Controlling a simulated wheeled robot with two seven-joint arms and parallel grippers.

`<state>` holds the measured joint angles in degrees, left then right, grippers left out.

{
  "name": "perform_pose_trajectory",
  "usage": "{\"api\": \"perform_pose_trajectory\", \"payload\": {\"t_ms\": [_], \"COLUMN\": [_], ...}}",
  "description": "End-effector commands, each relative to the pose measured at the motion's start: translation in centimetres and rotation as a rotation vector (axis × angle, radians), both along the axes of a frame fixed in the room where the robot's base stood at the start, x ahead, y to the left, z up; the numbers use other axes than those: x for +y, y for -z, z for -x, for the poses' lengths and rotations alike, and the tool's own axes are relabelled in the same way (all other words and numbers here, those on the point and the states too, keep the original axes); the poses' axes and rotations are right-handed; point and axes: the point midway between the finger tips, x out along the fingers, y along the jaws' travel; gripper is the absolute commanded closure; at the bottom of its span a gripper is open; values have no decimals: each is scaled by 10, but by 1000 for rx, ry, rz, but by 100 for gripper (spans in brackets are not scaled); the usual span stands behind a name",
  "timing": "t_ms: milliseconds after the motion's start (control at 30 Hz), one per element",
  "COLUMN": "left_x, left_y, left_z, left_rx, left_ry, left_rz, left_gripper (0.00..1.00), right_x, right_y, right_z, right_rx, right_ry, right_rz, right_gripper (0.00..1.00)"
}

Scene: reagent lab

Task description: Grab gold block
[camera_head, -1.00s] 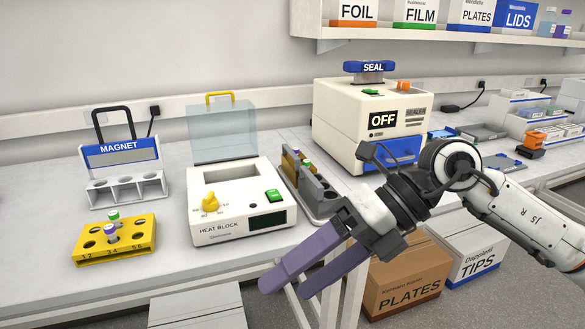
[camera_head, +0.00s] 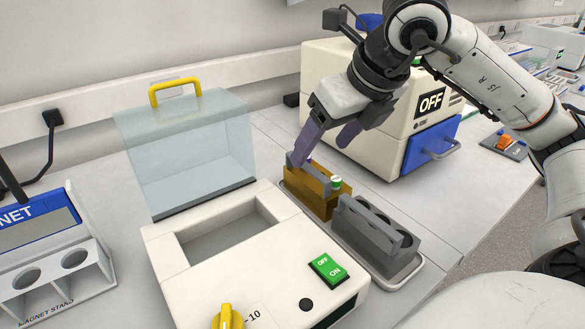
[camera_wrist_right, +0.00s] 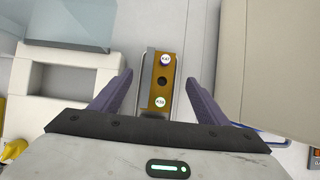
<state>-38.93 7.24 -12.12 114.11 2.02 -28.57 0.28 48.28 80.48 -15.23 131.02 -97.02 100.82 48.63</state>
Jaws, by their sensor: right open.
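The gold block (camera_head: 320,201) stands in the back part of a grey tray (camera_head: 408,276) between the heat block and the sealer. It holds a green-capped tube (camera_head: 336,183). In the right wrist view the gold block (camera_wrist_right: 162,83) shows two capped tubes and an empty dark hole between them. My right gripper (camera_head: 318,158) is open above the gold block. In the right wrist view its fingers (camera_wrist_right: 160,95) lie on either side of the block, with gaps to both sides. My left gripper is not in view.
A grey block (camera_head: 372,240) stands in front of the gold block in the same tray. The heat block (camera_head: 215,285) with its raised clear lid (camera_head: 190,150) is to the left. The sealer (camera_head: 395,160) reading OFF stands close on the right. The magnet stand (camera_head: 50,270) is at far left.

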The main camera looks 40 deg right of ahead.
Motion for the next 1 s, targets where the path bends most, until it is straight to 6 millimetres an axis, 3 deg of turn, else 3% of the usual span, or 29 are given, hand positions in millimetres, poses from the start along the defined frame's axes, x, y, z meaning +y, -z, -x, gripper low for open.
{"api": "perform_pose_trajectory", "payload": {"t_ms": [100, 233, 367, 700, 1000], "left_x": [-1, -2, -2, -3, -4], "left_y": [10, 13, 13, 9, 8], "left_z": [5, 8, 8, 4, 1], "left_rx": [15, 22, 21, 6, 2], "left_ry": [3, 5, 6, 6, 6], "left_rz": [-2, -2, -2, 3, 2], "left_gripper": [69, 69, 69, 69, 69], "right_x": [-1, -1, -2, -4, -4], "right_y": [21, 34, 40, 81, 84], "right_z": [-9, -17, -21, -40, -42], "right_rx": [5, 5, 3, 4, 2], "right_ry": [-1, -1, -2, -2, -3], "right_rz": [-1, -2, -2, -3, -2], "right_gripper": [31, 31, 31, 31, 31]}}
